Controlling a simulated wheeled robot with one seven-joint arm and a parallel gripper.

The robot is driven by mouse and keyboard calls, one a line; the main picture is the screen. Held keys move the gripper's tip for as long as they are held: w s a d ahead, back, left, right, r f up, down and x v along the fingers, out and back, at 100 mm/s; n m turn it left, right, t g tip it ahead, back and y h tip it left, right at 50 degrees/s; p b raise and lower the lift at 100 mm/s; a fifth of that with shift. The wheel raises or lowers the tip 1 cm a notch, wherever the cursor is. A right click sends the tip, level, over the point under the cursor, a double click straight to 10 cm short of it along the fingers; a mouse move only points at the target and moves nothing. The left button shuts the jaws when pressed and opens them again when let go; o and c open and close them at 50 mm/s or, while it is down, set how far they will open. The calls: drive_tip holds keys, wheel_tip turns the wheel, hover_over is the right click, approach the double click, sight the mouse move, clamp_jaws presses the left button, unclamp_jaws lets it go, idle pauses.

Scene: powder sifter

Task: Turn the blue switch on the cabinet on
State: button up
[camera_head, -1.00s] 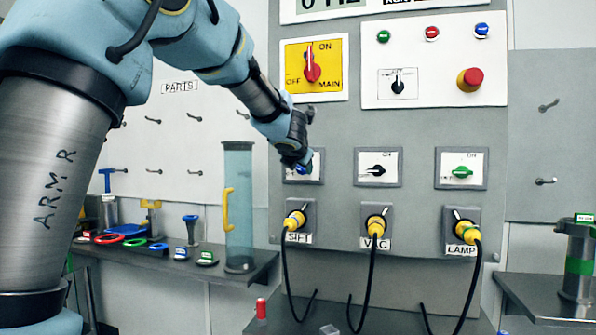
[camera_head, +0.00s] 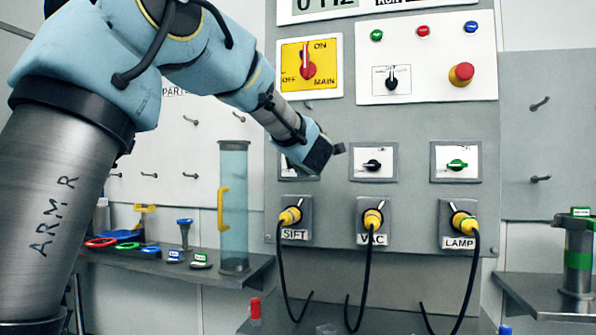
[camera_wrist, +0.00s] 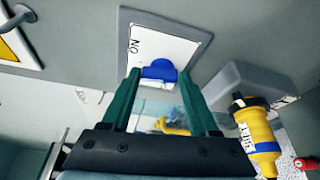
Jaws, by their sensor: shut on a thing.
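The blue switch (camera_wrist: 160,70) is a small blue knob on a white plate (camera_wrist: 185,42) in a grey frame on the cabinet. In the wrist view it sits between the tips of my gripper's green fingers (camera_wrist: 160,76), and the fingers are shut on it. The ON mark lies on the plate to the left of the knob. In the head view my gripper (camera_head: 322,156) is at the left switch of the lower row and hides the knob. Which way the knob points is hard to tell.
To the right on the cabinet are a black switch (camera_head: 373,165) and a green switch (camera_head: 457,164). Below are yellow plugs with black cables: SIFT (camera_head: 290,216), VAC (camera_head: 372,219) and LAMP (camera_head: 463,222). The red main switch (camera_head: 307,66) is above. A clear cylinder (camera_head: 234,250) stands at left.

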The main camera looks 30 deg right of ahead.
drive_tip(key=shift+s+d+f+m+t+b, duration=0.15)
drive_tip(key=shift+f+m+t+b, duration=0.2)
drive_tip(key=shift+m+b, duration=0.45)
drive_tip(key=shift+r+m, duration=0.1)
drive_tip(key=shift+m, duration=0.2)
drive_tip(key=o, duration=1.4)
drive_tip(key=b+v, duration=0.2)
drive_tip(key=v, duration=0.9)
